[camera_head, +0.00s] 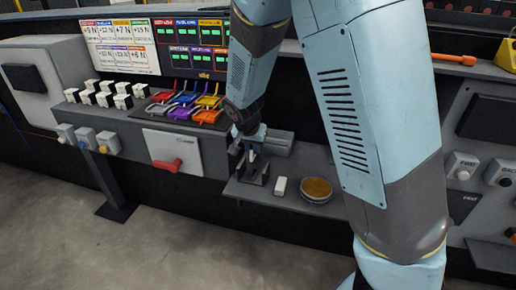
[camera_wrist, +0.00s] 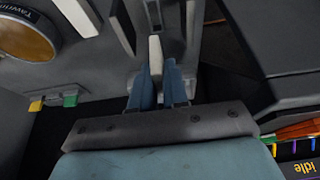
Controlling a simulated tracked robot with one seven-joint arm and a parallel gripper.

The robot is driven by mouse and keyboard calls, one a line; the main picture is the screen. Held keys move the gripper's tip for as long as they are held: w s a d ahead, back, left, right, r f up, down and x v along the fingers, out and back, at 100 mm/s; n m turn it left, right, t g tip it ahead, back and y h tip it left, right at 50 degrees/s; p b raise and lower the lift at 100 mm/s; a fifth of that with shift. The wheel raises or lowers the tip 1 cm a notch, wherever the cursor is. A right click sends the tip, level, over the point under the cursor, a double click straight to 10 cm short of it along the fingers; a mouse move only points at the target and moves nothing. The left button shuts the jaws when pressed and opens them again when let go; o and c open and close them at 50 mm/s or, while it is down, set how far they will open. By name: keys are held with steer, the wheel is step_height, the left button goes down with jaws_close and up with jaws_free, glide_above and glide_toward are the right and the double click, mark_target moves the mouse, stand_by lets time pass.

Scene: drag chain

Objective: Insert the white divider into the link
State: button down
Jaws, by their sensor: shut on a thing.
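My gripper (camera_wrist: 160,85) is shut on the white divider (camera_wrist: 155,53), a narrow white piece between the blue fingers in the wrist view. In the head view, my gripper (camera_head: 255,150) points down at the small shelf, low over a dark upright fixture (camera_head: 256,176). In the wrist view, dark grey parts (camera_wrist: 122,25) and a slotted part (camera_wrist: 153,12) lie just beyond the divider's tip; I take these as the link and its holder. The link's opening is not clear, and I cannot tell whether the divider touches it.
A white block (camera_head: 280,186) and a round amber-topped tin (camera_head: 317,189) stand on the shelf (camera_head: 250,193), right of the fixture. Coloured connectors (camera_head: 190,108) sit behind, below a screen. My arm hides much of the right side.

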steer(key=shift+d+f, duration=0.1)
steer(key=shift+w+f, duration=0.2)
steer(key=shift+f, duration=2.6)
steer(key=shift+f, duration=1.15)
steer(key=c, duration=1.1)
jaws_free()
steer(key=shift+o, duration=0.2)
steer(key=v, duration=1.3)
steer(key=shift+s+r, duration=0.2)
steer(key=shift+r, duration=0.15)
